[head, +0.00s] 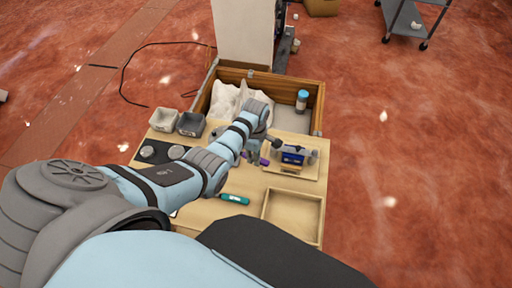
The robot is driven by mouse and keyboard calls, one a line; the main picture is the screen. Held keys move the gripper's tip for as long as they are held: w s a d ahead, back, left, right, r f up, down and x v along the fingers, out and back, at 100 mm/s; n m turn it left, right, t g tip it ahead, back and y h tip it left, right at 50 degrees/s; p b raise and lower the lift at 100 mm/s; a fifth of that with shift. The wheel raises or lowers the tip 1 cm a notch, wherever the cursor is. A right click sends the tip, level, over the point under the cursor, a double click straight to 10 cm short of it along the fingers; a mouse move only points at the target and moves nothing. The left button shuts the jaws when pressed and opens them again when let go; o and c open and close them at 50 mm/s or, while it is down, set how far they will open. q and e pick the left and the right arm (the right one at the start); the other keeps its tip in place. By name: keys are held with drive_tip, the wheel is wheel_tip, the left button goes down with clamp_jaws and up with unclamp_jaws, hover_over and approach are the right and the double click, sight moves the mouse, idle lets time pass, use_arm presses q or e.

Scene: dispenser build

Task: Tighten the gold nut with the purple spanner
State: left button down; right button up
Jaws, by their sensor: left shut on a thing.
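My left gripper (256,158) is over the middle of the wooden table, beside the blue device. It is shut on the purple spanner (264,162), and only small purple parts show around its fingers. The blue device (292,155) stands on a light wooden board (300,170), just right of the gripper. I cannot make out the gold nut; it is too small or hidden by the gripper. My right gripper is not in view.
A teal-handled tool (235,199) lies near the table's front. An empty wooden tray (293,231) is at front right. A light bin (163,119) and a dark bin (191,123) stand at left. A blue-capped bottle (302,99) stands in the wooden box (317,115) behind.

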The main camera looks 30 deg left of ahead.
use_arm(q)
drive_tip(key=shift+s+m, duration=0.55)
drive_tip(key=shift+m, duration=0.05)
idle(0.7)
drive_tip(key=shift+r, duration=0.1)
drive_tip(key=shift+r, duration=1.9)
